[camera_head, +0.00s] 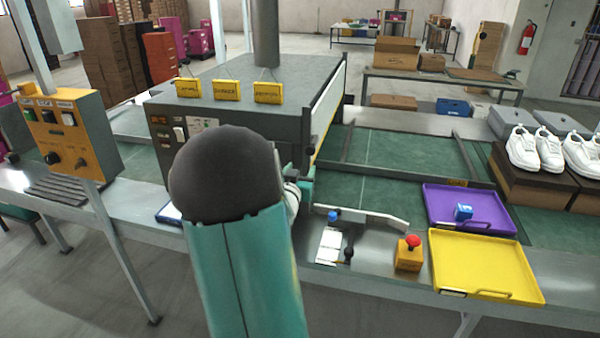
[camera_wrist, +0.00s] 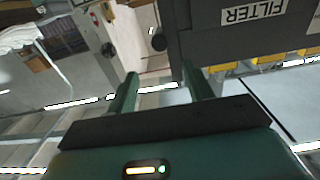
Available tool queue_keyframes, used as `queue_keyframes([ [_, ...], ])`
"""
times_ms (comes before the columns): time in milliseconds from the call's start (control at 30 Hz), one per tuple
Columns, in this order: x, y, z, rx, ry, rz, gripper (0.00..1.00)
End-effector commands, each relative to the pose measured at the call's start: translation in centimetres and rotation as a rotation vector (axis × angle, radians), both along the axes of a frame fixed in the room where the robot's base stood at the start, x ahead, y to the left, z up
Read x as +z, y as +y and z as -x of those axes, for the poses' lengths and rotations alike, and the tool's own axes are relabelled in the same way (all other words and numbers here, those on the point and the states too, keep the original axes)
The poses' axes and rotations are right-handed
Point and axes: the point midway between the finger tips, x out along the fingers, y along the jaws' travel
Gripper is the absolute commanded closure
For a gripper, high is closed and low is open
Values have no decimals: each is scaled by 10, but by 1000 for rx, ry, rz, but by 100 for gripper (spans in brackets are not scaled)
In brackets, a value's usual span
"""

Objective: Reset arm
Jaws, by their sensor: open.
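My gripper (camera_wrist: 160,80) shows in the wrist view with its two green fingers spread apart and nothing between them. It is open and empty. Beyond it is a dark grey machine housing with a white FILTER label (camera_wrist: 254,12). In the head view my teal arm with its dark rounded joint rises in front of the grey machine box (camera_head: 240,85). The gripper itself is mostly hidden behind the arm there, so its exact distance from the machine cannot be told.
A purple tray (camera_head: 435,196) holding a small blue object (camera_head: 463,212), a yellow tray (camera_head: 520,262) and a red-topped button box (camera_head: 409,255) stand right of my arm. White shoes (camera_head: 522,150) sit on brown boxes at far right. A control panel (camera_head: 60,140) stands left.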

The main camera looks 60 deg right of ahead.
Motion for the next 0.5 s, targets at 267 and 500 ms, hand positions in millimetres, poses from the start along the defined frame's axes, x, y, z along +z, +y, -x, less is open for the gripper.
queue_keyframes([
  [267, 0, -2, -1, 1, 0, 0, 48],
  [500, 0, -3, -2, 1, 0, 0, 48],
])
